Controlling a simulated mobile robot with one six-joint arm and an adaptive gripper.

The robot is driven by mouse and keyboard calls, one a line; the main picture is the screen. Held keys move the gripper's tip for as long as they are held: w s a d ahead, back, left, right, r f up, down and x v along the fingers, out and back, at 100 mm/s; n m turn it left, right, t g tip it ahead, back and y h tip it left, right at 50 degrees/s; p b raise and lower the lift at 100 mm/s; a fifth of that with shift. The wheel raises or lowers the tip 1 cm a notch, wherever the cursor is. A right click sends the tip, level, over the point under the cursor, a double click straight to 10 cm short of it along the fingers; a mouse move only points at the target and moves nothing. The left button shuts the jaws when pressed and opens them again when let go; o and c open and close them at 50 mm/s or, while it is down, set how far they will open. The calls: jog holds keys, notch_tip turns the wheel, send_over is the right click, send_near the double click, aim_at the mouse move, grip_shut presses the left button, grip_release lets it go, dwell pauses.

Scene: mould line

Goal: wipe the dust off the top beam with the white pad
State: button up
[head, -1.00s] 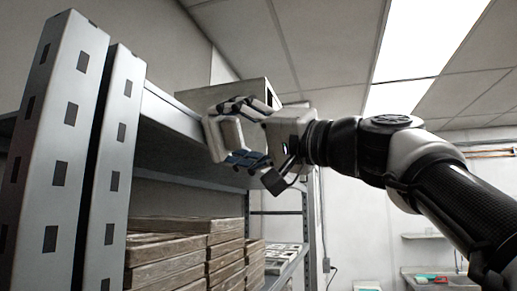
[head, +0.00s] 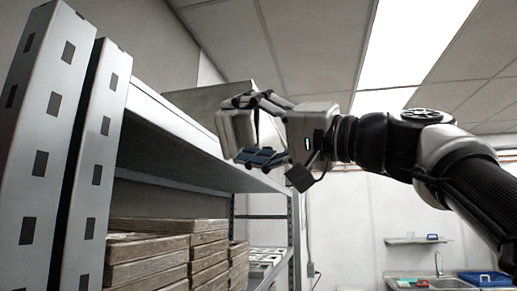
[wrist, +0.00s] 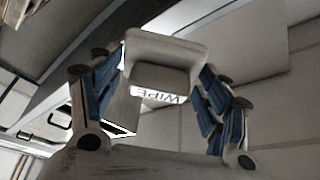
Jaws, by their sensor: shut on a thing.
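My gripper (head: 250,128) is shut on the white pad (head: 232,131), a pale block. In the wrist view the pad (wrist: 165,48) sits between the blue-sided fingers, with a "WIPE" label facing the camera, reversed. The top beam (head: 185,126) is the grey metal front edge of the shelf rack, running from the near upright back to the right. The pad is near the beam's far part and overlaps it in the head view. I cannot tell whether they touch. I cannot make out dust on the beam.
Perforated metal uprights (head: 85,150) stand at the left. A grey box (head: 210,97) sits on the top shelf behind the gripper. Stacked wooden moulds (head: 150,255) fill the shelf below. A sink counter (head: 430,284) is at the far right. The space right of the rack is open.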

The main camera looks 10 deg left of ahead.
jog(key=shift+d, duration=0.3)
jog(key=shift+s+d, duration=0.15)
jog(key=shift+d, duration=1.3)
